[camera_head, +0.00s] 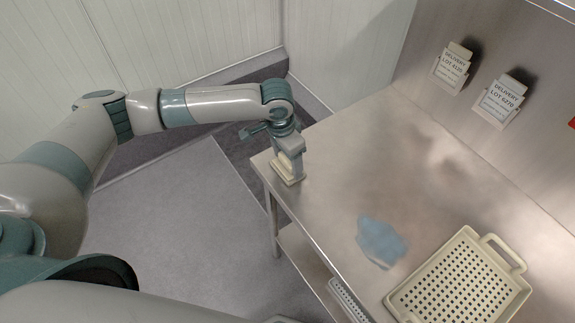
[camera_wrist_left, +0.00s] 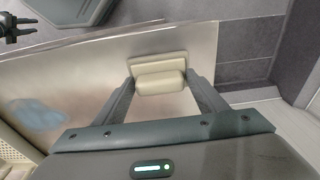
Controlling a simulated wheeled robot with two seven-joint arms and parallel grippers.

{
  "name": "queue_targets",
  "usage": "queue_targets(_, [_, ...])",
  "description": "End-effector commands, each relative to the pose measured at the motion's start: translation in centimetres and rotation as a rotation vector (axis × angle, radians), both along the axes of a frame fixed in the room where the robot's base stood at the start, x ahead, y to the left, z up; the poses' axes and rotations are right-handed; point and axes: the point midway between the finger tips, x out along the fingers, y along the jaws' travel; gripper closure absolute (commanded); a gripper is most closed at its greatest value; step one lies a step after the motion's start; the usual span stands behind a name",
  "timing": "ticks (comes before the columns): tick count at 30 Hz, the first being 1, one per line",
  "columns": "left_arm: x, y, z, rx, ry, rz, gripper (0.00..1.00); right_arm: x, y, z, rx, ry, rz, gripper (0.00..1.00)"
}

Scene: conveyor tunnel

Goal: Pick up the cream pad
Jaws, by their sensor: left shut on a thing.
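The cream pad (camera_wrist_left: 158,68) has a flat base and a raised block-like part, seen between the two fingers in the left wrist view. In the head view the cream pad (camera_head: 288,179) is at the left end of the metal table (camera_head: 340,150), mostly hidden by the gripper above it. My left gripper (camera_head: 287,163) points down and is shut on the pad's raised part; its fingers also show in the left wrist view (camera_wrist_left: 160,88). I cannot tell whether the pad's base touches the table.
A light blue cloth-like patch (camera_head: 381,242) lies on the table toward the front. A cream perforated tray (camera_head: 397,298) with a handle is at the lower right. The table's middle is clear.

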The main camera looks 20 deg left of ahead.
Motion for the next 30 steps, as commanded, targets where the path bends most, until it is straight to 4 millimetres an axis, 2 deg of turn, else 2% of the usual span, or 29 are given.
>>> queue_targets(13, [-0.1,0.0,0.2,0.000,0.002,0.000,0.57,0.0,0.0,-0.4,0.000,0.000,0.000,0.69])
queue_targets(17, [0.0,0.0,1.3,0.000,0.000,0.000,0.57,0.0,0.0,-1.0,0.000,0.000,0.000,0.69])
queue_targets(22, [0.1,0.0,3.8,-0.001,-0.003,-0.001,0.57,0.0,0.0,-2.3,0.000,0.000,0.000,0.69])
queue_targets(30, [-1.5,-5.3,6.8,-0.003,-0.002,-0.005,0.57,0.0,0.0,-4.0,0.000,-0.001,0.000,0.69])
